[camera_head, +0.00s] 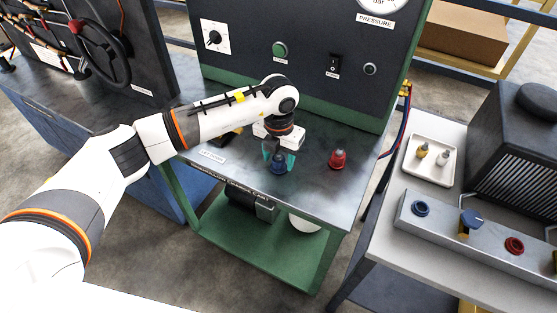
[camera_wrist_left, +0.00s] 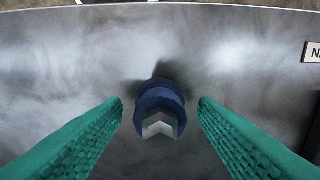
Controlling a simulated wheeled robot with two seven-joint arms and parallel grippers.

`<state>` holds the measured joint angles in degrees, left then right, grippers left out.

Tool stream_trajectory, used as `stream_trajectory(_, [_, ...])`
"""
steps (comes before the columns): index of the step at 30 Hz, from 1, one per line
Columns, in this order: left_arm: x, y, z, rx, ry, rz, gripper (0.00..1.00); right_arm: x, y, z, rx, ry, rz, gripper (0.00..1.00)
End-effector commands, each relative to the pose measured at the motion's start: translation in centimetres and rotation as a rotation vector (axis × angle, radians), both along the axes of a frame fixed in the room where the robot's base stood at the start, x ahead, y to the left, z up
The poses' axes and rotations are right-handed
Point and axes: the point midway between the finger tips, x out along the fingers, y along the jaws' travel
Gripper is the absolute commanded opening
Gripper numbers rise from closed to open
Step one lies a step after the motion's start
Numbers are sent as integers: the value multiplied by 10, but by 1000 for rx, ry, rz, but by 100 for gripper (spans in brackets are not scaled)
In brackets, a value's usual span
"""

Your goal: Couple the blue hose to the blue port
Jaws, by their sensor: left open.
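The blue hose's coupling (camera_head: 278,166) stands upright on the dark metal bench top; it also shows in the left wrist view (camera_wrist_left: 160,108). My left gripper (camera_head: 279,156) points down at it and is open. In the left wrist view its teal fingers (camera_wrist_left: 160,103) lie on either side of the coupling, with a visible gap on both sides. No hose length shows clearly at the coupling. A blue ring-shaped port (camera_head: 421,208) sits on the grey metal block on the right-hand trolley. My right gripper is not in view.
A red coupling (camera_head: 338,159) stands right of the blue one. The panel with the gauge (camera_head: 300,50) rises behind. The metal block (camera_head: 488,246) also carries a blue-handled valve (camera_head: 470,219) and a red port (camera_head: 514,245). A white tray (camera_head: 412,173) holds small fittings.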

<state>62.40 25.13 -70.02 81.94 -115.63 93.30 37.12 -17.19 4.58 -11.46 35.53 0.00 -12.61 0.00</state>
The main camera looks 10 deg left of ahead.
Motion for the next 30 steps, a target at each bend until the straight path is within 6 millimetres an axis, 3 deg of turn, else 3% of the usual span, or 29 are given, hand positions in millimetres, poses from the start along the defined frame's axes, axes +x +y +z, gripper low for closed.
stream_trajectory(26, [0,0,0,1,0,0,54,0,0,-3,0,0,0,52])
stream_trajectory(30, [0,0,0,0,0,0,31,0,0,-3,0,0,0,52])
